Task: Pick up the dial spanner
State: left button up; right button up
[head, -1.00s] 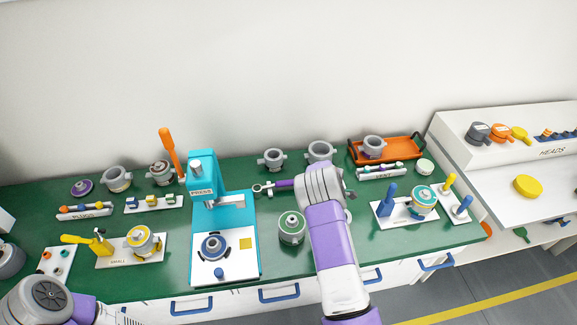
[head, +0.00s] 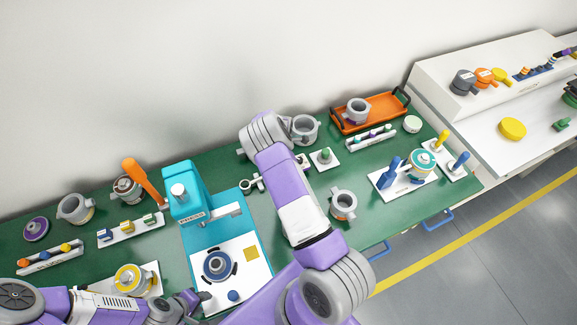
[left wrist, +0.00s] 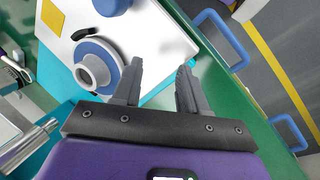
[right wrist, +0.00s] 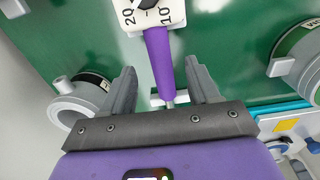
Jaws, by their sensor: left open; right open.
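In the right wrist view, a purple handle (right wrist: 160,60), apparently the dial spanner's, runs between the fingers of my open right gripper (right wrist: 160,75). Its upper end meets a white dial plate (right wrist: 147,17) marked 20 and 10, and a thin metal shaft shows at its lower end. The fingers lie on either side, apart from the handle. In the head view my right arm hides most of the spanner; a metal ring end (head: 248,185) shows left of the arm. My left gripper (head: 205,300) is open and empty near the press base's front; it also shows in the left wrist view (left wrist: 160,75).
The teal press (head: 185,190) stands left of my right arm. Green table is clear around (head: 385,230).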

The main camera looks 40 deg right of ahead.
jog(key=shift+a+f+p, duration=0.15)
jog(key=shift+f+p, duration=0.15)
jog(key=shift+f, duration=1.95)
grip_shut()
